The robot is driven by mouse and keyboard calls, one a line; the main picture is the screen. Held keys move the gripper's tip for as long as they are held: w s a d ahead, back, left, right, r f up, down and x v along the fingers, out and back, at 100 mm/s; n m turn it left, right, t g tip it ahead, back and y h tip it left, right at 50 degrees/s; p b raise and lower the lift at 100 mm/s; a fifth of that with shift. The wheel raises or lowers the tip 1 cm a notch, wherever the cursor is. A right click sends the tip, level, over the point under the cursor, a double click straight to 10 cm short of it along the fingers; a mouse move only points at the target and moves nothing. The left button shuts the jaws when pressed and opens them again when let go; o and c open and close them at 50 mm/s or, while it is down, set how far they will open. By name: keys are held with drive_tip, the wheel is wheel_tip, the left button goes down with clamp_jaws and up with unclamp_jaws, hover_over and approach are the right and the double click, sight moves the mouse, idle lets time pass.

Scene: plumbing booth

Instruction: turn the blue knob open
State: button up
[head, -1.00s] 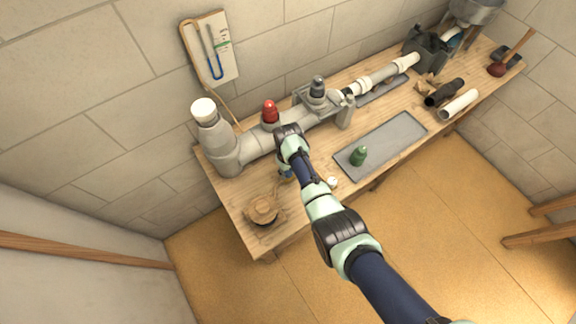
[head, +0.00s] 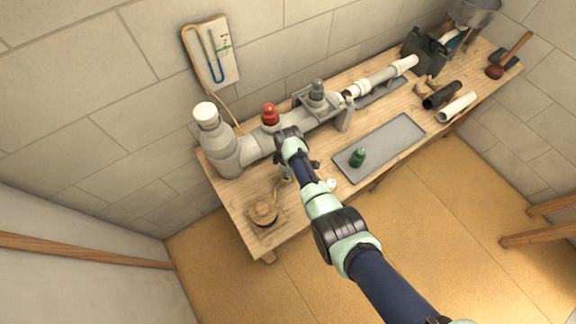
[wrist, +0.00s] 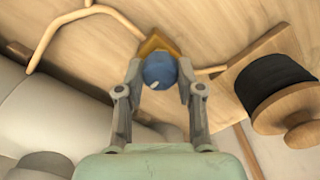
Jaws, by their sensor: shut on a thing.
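The blue knob (wrist: 159,73) is round, with a small pale mark on its face, and shows between my fingers in the wrist view. A tan, angular piece (wrist: 157,43) shows just beyond it. My gripper (wrist: 160,66) is shut on the blue knob, one finger on each side. In the head view my gripper (head: 286,172) is over the front left of the bench, in front of the grey pipe (head: 258,147). The blue knob is hidden behind my arm there. I cannot tell how far it is turned.
A red knob (head: 270,114) and a dark grey knob (head: 317,88) stand on the pipe run. A green knob (head: 358,157) stands on the grey tray (head: 398,131). A wooden spool with a black band (wrist: 275,88) is right of my gripper in the wrist view.

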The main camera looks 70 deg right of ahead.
idle(0.3)
drive_tip(key=o, duration=1.2)
drive_tip(key=shift+c, duration=0.2)
wheel_tip(320, 180, up, 12)
